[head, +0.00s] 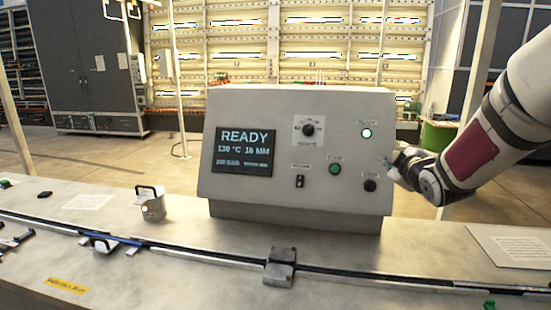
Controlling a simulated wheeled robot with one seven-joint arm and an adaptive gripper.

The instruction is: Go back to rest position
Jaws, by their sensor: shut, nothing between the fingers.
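The box's screen (245,150) reads READY, 120 °C, 15 MM. A white light (366,133) glows at the panel's upper right.
The box stands on a metal bench (190,275). A dark rail with a grey block (281,267) runs along the front. A paper sheet (515,245) lies at right below my arm. Open floor and shelves lie behind.

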